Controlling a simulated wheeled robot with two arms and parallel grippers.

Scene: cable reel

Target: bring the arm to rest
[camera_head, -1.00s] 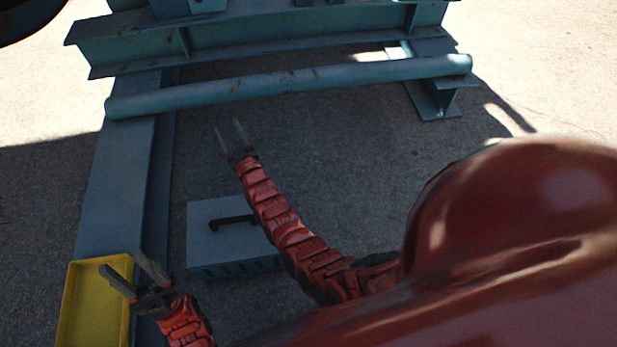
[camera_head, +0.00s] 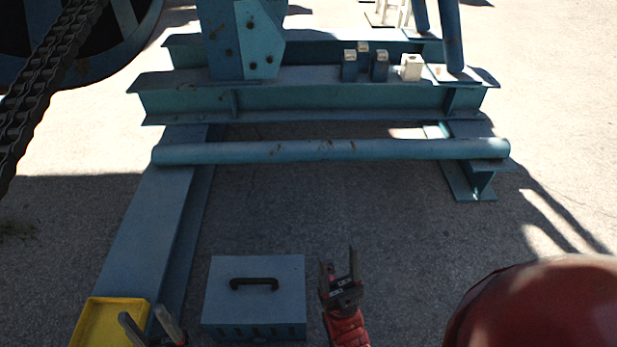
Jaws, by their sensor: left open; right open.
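My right gripper (camera_head: 339,262) is open and empty, with its fingers pointing up the picture, just right of the blue-grey box. Its red wrist shows below it. My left gripper (camera_head: 148,323) is open at the bottom edge, with its fingers in front of the right part of the yellow tray (camera_head: 92,322). I see nothing between its fingers. Most of the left arm is outside the picture.
A blue-grey box (camera_head: 255,292) with a black handle (camera_head: 254,282) sits on the ground between my grippers. Beyond lie a blue pipe (camera_head: 330,151) and a steel beam frame (camera_head: 340,100). A chain (camera_head: 50,80) hangs at the left.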

